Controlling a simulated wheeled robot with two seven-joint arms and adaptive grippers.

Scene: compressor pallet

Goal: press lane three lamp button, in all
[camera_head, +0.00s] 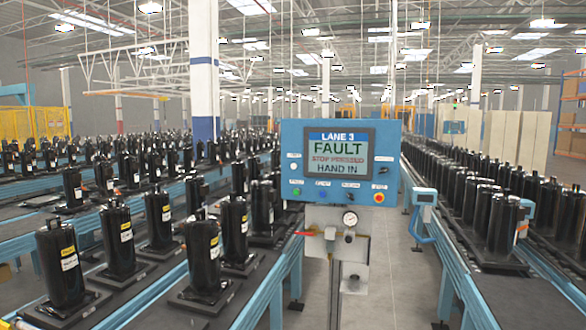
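A blue control panel (340,125) stands on a post in the middle of the head view, facing me. Its screen (337,153) reads LANE 3, FAULT, STOP PRESSED, HAND IN. Below the screen sit a green button (296,192), a blue button (322,195), a dark control (350,197) and a red button on a yellow base (379,198). The labels are too small to read, so I cannot tell which one is the lamp button. Neither of my grippers is in view.
Black compressors (62,265) stand on dark pallets along the left conveyor. More compressors (500,228) line the right conveyor (470,277). A gauge (349,218) and a red handle (303,233) are below the panel. Open floor (405,285) lies right of the post.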

